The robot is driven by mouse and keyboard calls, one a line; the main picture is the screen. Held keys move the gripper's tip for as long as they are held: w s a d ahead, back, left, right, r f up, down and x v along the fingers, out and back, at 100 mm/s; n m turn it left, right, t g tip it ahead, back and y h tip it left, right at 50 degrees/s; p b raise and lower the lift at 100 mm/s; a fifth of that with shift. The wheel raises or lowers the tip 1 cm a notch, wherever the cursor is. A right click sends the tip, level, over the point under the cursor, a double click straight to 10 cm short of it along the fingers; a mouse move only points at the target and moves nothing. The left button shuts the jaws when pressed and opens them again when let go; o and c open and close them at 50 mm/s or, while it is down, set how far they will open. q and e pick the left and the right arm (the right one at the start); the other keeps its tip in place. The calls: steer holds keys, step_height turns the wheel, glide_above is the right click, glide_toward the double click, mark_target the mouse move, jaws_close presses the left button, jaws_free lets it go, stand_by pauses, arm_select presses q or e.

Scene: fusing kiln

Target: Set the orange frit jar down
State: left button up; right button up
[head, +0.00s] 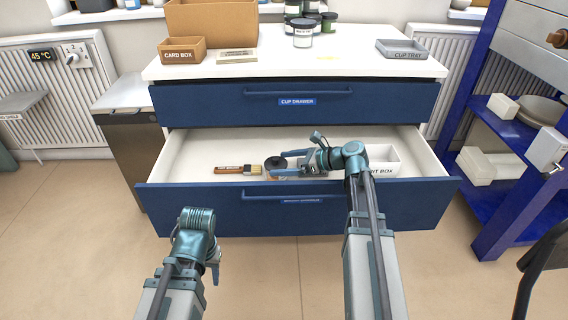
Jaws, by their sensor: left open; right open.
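A jar with a black lid (275,162) stands in the open lower drawer (190,160). Most of its body is hidden behind my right gripper, so little of its colour shows. My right gripper (284,167) reaches into the drawer from the right; its fingers are open at the jar, and I cannot tell whether they touch it. My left gripper (214,272) is in front of the drawer, low and to the left, open and away from the jar, its fingers mostly hidden by the arm.
A brush (238,169) lies left of the jar in the drawer. A white frit box (382,158) is at the drawer's right, partly behind my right arm. The cup drawer (220,104) above is shut. Card box (182,50), cup tray (401,48) and jars (303,34) stand on top.

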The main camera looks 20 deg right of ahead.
steer(key=p+v, duration=0.4)
steer(key=v, duration=0.8)
steer(key=shift+r, duration=0.1)
